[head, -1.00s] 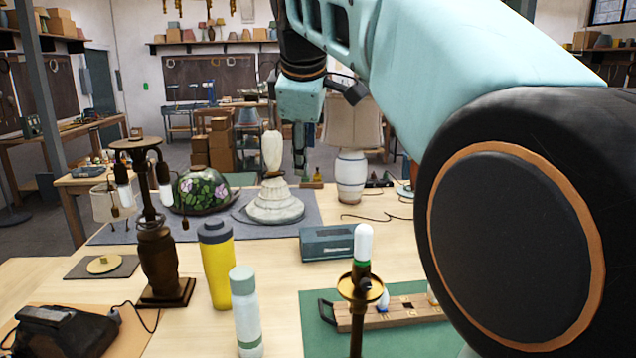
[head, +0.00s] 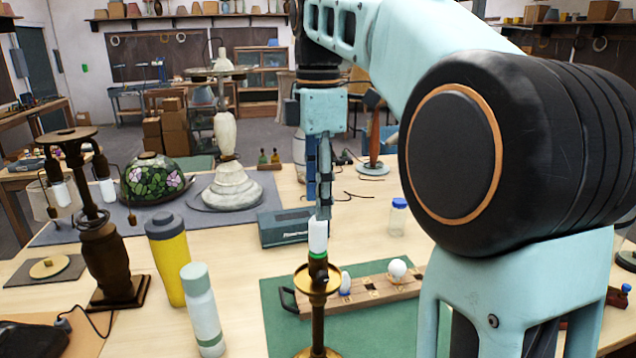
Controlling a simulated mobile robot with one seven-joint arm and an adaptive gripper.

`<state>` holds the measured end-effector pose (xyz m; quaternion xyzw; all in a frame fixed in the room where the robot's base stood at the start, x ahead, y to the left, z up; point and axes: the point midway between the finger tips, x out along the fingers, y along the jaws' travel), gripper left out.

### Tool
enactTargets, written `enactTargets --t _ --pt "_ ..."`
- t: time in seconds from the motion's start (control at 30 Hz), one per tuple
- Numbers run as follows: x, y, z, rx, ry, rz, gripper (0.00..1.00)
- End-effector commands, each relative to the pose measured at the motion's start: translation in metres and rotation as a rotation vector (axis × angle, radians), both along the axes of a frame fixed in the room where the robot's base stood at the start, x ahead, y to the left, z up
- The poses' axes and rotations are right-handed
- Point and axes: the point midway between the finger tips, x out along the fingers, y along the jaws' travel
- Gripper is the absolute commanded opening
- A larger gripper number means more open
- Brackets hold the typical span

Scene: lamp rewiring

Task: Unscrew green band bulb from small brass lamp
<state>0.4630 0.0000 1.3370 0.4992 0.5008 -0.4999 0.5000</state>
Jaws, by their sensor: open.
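The small brass lamp (head: 316,283) stands upright at the front of the table. The green band bulb (head: 317,238) sits upright in its top, white with a green band at its base. My gripper (head: 323,212) points down, with its fingertips level with the top of the bulb in the head view. The fingers are seen nearly edge-on, so the gap between them is hard to see. They appear behind the bulb, and I cannot tell whether they touch it. The gripper holds nothing that I can see.
A wooden bulb tray (head: 376,294) with a round bulb (head: 397,269) and other bulbs lies on a green mat (head: 275,306). A grey-blue box (head: 284,228) stands behind. A yellow bottle (head: 167,262), a pale bottle (head: 202,312) and a dark lamp (head: 110,255) stand left.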

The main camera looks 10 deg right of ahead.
Motion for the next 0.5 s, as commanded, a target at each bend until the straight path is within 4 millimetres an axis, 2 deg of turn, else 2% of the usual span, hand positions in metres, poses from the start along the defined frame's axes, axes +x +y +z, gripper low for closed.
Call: enactTargets --t 0.2,0.5 --pt "-0.001 0.000 -0.043 0.000 0.003 -0.001 0.43" --pt "0.000 0.000 -0.079 0.000 0.000 -0.001 0.43"
